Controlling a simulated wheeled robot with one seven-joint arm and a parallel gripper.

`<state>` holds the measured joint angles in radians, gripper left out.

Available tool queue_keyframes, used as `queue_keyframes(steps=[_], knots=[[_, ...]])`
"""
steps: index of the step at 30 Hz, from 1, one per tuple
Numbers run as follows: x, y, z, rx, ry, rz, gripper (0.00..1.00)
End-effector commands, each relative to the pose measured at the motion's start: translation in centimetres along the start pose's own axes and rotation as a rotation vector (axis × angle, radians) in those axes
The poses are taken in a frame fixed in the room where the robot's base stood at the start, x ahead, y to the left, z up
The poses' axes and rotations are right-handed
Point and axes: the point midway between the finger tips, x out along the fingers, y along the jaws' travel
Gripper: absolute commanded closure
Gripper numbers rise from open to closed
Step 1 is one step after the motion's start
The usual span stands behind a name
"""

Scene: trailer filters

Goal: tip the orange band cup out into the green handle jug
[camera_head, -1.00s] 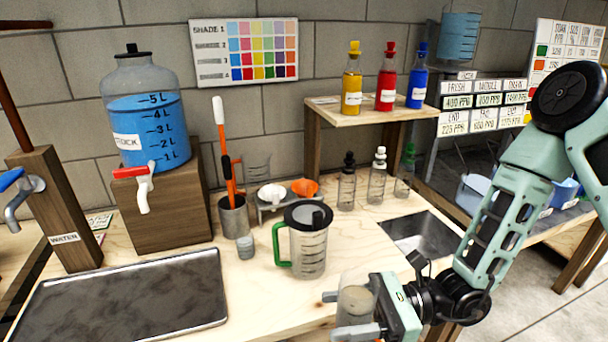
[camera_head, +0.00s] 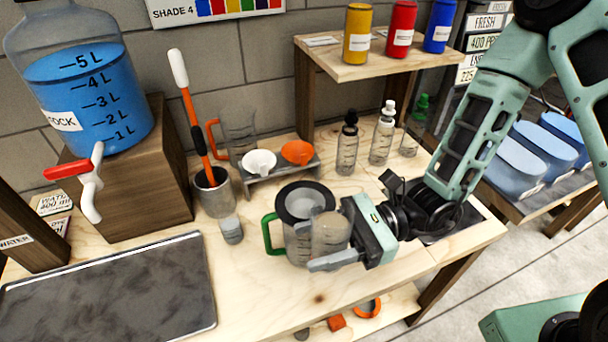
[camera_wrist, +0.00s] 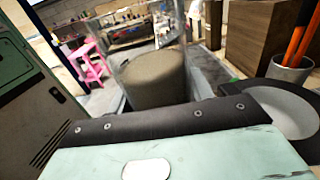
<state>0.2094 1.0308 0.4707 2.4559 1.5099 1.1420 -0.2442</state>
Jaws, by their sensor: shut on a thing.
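The green handle jug (camera_head: 297,246) stands upright on the bench, clear, with a dark ring-shaped top around a grey centre; its top also shows at the right of the wrist view (camera_wrist: 283,110). My gripper (camera_head: 326,240) is shut on a clear cup (camera_head: 331,232), which is held roughly upright just in front and to the right of the jug. Grey-brown contents show inside the cup in the wrist view (camera_wrist: 155,78). No orange band is visible on the cup. The cup overlaps the jug in the head view, so I cannot tell whether they touch.
A rack with a white and an orange bowl (camera_head: 297,152) and an orange-handled jug (camera_head: 238,135) stand behind. A metal holder (camera_head: 214,195) and small grey pot (camera_head: 231,230) are left. A dark tray (camera_head: 110,290) fills the front left. Several bottles (camera_head: 347,145) stand back right.

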Motion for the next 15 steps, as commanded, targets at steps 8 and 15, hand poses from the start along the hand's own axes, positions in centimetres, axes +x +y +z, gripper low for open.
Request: queue_keyframes(steps=[8,15], knots=[[0.0,0.0,0.2,0.004,0.000,0.000,0.79],[0.0,-0.2,1.8,0.065,0.001,0.000,0.79]])
